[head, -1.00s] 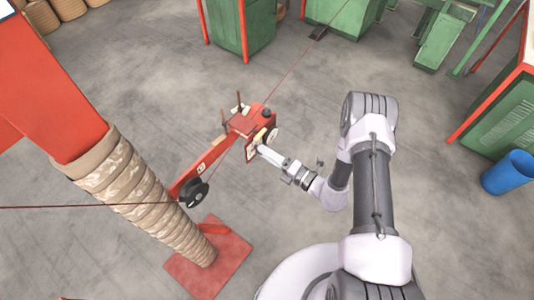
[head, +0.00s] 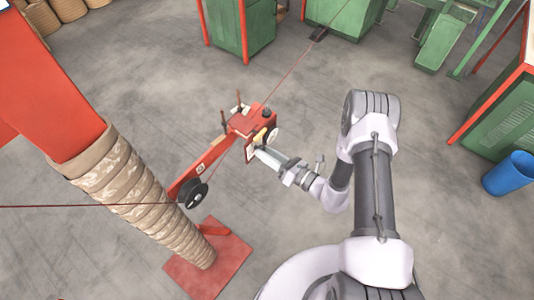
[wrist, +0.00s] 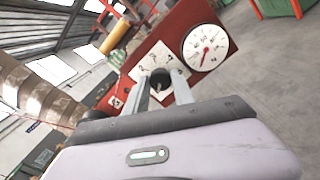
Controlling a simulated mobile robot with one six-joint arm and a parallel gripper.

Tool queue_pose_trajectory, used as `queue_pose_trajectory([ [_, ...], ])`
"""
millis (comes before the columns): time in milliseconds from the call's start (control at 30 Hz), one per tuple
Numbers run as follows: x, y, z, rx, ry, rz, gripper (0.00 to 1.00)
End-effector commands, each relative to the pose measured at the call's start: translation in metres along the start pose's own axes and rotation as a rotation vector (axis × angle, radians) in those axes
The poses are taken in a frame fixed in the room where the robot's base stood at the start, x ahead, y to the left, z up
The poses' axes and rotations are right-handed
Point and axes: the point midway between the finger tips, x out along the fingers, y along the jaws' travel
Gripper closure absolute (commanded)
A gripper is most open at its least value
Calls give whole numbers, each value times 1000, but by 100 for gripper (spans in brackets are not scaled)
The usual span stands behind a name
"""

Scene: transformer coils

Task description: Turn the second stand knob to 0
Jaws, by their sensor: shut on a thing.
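The red stand (head: 238,124) is left of my arm in the head view. In the wrist view its red box (wrist: 190,17) carries a white scale plate (wrist: 178,66) with printed numbers and a small dark knob (wrist: 160,82). My gripper (wrist: 158,80) is shut on the knob, one finger on each side of it. The fingers hide part of the knob and plate, and I cannot tell which number it points to. In the head view my gripper (head: 257,150) meets the front face of the stand.
A round white gauge (wrist: 205,47) with a red needle sits right of the knob. A thin red wire (head: 290,74) runs past the stand, over a black pulley (head: 193,193). A wrapped red column (head: 150,200) stands left. A blue bin (head: 508,173) stands right, with open floor between.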

Motion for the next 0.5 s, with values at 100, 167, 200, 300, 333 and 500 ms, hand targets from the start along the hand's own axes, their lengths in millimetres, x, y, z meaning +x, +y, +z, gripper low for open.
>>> queue_pose_trajectory([
  [100,0,0,0,-29,0,0,100],
  [167,0,0,0,-39,0,0,100],
  [200,0,0,0,-43,0,0,100],
  [300,0,0,0,-52,0,0,100],
  [333,0,0,0,-53,0,0,100],
  [500,0,0,0,-55,0,0,100],
])
